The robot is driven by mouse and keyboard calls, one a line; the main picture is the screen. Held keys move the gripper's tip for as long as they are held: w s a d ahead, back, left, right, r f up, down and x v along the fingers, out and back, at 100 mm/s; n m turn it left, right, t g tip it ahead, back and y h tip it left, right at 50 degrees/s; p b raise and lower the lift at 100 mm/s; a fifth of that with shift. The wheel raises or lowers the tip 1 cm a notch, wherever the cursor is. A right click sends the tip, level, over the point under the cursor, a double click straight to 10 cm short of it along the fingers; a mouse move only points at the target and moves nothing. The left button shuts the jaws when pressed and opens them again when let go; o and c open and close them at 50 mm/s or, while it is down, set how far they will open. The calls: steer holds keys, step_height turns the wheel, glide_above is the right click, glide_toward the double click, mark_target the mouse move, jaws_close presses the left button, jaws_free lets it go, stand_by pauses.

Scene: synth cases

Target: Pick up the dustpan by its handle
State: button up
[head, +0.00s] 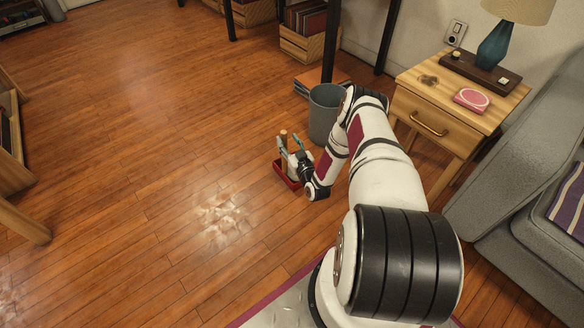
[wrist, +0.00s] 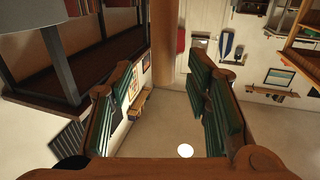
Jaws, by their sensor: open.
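The red dustpan (head: 286,178) lies on the wooden floor in front of the grey bin. Its wooden handle (head: 283,136) stands roughly upright from the pan. My gripper (head: 290,143) is at the handle, low over the pan, with its fingers apart. In the wrist view the green-padded fingers of my gripper (wrist: 161,80) are spread wide. A brown upright bar, which looks like the handle (wrist: 162,40), shows between the fingertips. I see no finger clearly touching it. My gripper hides part of the pan and the lower handle.
The grey bin (head: 325,112) stands just behind and right of the dustpan, close to my arm. A wooden nightstand (head: 440,105) with a lamp and a grey sofa (head: 535,165) are at right. The floor (head: 150,130) to the left is clear.

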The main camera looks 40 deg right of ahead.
mark_target(285, 138)
steer(key=b+x, duration=0.1)
steer(key=x, duration=0.3)
steer(key=shift+a+b, duration=0.15)
steer(key=shift+b, duration=0.25)
steer(key=shift+r, duration=0.1)
steer(key=shift+c, duration=0.4)
jaws_close()
